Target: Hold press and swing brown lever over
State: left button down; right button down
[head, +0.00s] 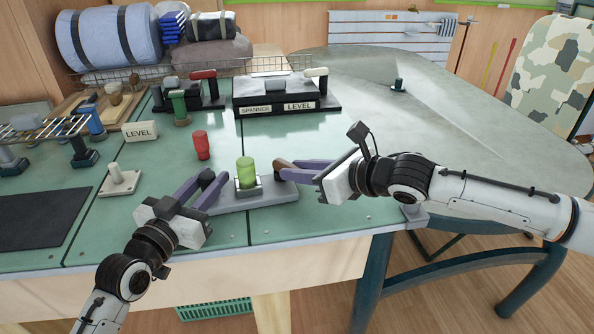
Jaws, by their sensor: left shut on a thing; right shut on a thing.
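The press (268,196) is a low grey base near the front edge of the green table, with an upright translucent green cylinder (246,172) in its middle. The brown lever (282,163) shows at the press's right end, partly hidden by my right gripper. My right gripper (292,170) comes in from the right and is shut on the brown lever. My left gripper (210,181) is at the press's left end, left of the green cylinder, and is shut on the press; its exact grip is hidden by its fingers.
A red cylinder (201,145) stands behind the press. A small pale base with a peg (119,179) and a LEVEL sign (140,131) are to the left. A black SPANNER/LEVEL rack (275,103) stands at the back. The grey tabletop at right (450,120) is mostly clear.

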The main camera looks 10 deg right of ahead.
jog(key=shift+s+a+f+y, duration=0.15)
jog(key=shift+y, duration=0.25)
jog(key=c, duration=1.7)
grip_release()
jog(key=shift+o, duration=0.9)
jog(key=shift+d, duration=0.2)
jog(key=v, duration=1.2)
jog(key=shift+a+r, duration=0.15)
jog(key=shift+r, duration=0.15)
